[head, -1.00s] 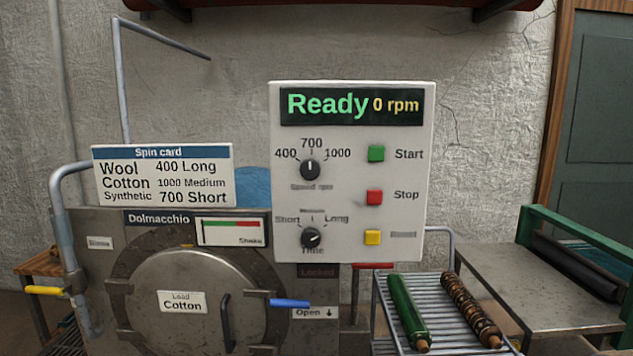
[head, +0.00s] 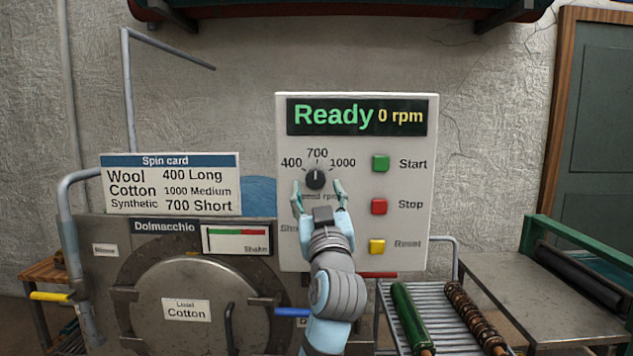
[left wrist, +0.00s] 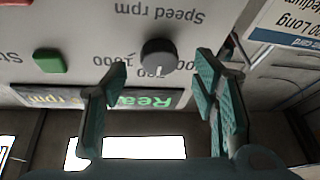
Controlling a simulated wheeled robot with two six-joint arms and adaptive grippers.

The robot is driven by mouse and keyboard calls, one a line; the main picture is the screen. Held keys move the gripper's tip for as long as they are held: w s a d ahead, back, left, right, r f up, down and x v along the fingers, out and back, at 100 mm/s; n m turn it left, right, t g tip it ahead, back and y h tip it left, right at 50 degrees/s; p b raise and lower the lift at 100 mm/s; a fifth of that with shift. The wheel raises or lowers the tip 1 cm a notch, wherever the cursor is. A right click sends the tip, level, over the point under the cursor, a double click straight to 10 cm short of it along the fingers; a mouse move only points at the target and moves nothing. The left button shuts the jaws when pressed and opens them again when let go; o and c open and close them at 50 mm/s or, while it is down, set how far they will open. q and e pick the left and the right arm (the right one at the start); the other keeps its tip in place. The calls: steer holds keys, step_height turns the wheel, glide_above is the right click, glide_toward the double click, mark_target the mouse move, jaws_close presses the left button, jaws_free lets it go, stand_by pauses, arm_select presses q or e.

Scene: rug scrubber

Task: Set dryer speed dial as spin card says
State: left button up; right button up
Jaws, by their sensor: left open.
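The speed dial (head: 315,179) is a black knob on the white control panel (head: 428,230), its white mark pointing up at 700, between 400 and 1000. The spin card (head: 170,187) reads Wool 400 Long, Cotton 1000 Medium, Synthetic 700 Short. The load label (head: 186,310) on the dryer door reads Cotton. My left gripper (head: 317,188) is open in front of the panel, one finger on each side of the dial. The left wrist view shows the dial (left wrist: 158,55) between the spread fingers, with no clear contact. My right gripper is not in view.
The display (head: 355,116) reads Ready, 0 rpm. Start (head: 381,163), Stop (head: 379,207) and Reset (head: 377,247) buttons stand right of the dial. My arm hides the lower time dial. A rack (head: 450,305) with rollers is at lower right.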

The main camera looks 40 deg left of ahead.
mark_target(316, 182)
arm_select(q)
steer(key=x, duration=0.3)
steer(key=shift+w+a+r, duration=0.1)
steer(key=shift+w+r, duration=0.1)
steer(key=c, duration=1.2)
steer(key=shift+o, duration=0.2)
